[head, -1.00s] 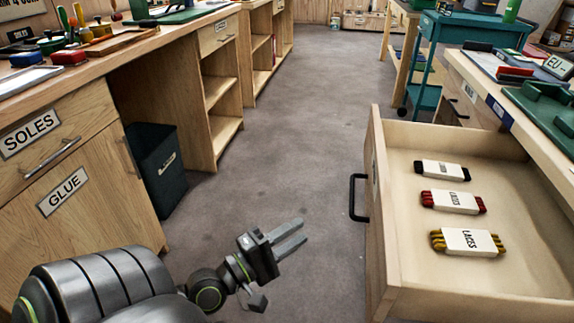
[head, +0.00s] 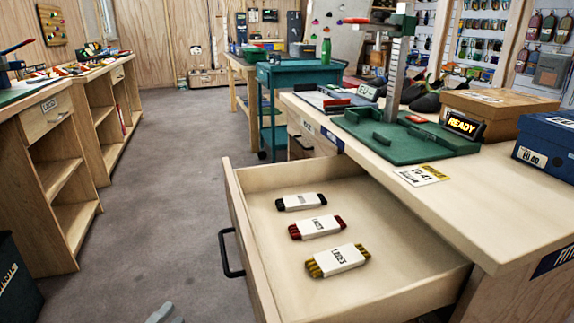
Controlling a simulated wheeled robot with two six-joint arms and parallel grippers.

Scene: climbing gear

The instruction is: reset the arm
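Only the grey fingertips of my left gripper (head: 165,314) show, at the bottom edge of the head view, over the floor and left of the open drawer (head: 262,271). The rest of that gripper is cut off, and I cannot tell how far apart its fingers are. Nothing is seen held in the part that shows. My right gripper is not in view.
The pulled-out drawer holds black laces (head: 301,202), red laces (head: 317,227) and yellow laces (head: 337,261), each in a white band. The workbench (head: 500,210) carries a green press (head: 407,137) and boxes. A teal cart (head: 290,75) stands behind. The aisle floor is clear.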

